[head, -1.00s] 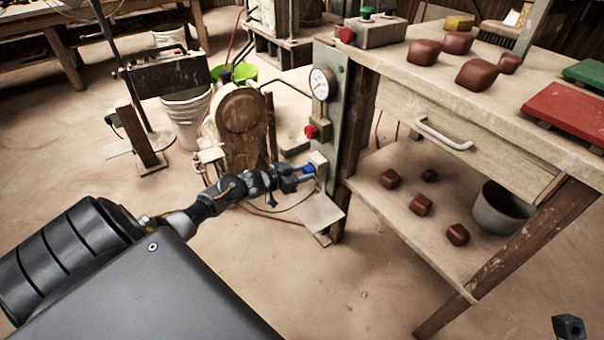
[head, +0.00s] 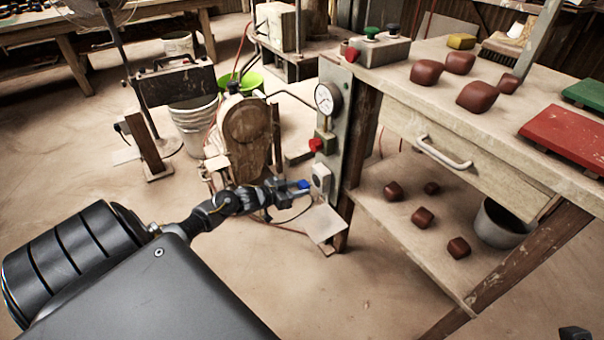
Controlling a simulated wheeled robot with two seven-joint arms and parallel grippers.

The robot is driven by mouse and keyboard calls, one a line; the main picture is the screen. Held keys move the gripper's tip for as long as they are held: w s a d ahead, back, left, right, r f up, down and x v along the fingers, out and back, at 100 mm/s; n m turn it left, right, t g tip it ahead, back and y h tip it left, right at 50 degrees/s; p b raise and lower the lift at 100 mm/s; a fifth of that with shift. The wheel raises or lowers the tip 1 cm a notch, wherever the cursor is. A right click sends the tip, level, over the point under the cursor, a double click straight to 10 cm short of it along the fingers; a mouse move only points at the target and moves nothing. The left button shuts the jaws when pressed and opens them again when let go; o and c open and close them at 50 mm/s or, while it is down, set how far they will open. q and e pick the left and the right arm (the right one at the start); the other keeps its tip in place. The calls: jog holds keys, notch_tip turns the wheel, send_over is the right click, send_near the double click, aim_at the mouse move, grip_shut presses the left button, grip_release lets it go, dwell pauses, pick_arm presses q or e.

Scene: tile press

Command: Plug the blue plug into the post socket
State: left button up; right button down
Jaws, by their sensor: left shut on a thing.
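The blue plug (head: 304,184) is held at the tip of my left gripper (head: 298,188), which is shut on it. The post socket (head: 321,178) is a pale box with a dark round face on the grey post panel, just right of the plug. The plug appears a little apart from the socket face, at about its height. A dark cable hangs below my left gripper. A dark part of what seems my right gripper (head: 574,333) shows at the bottom right edge, mostly cut off.
The post panel (head: 333,130) carries a gauge (head: 327,98) and a red knob (head: 315,145) above the socket. A metal plate (head: 318,225) juts out below. The workbench (head: 400,100) with brown lumps stands right. A wooden-faced machine (head: 246,125) stands behind my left arm.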

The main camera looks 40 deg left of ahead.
pick_arm(q)
jog(key=shift+s+a+p, duration=0.2)
jog(key=shift+s+p, duration=0.15)
jog(key=shift+s, duration=0.2)
jog(key=shift+s+a+p, duration=0.15)
jog(key=shift+s+p, duration=0.15)
jog(key=shift+s, duration=0.25)
jog(key=shift+r, duration=0.1)
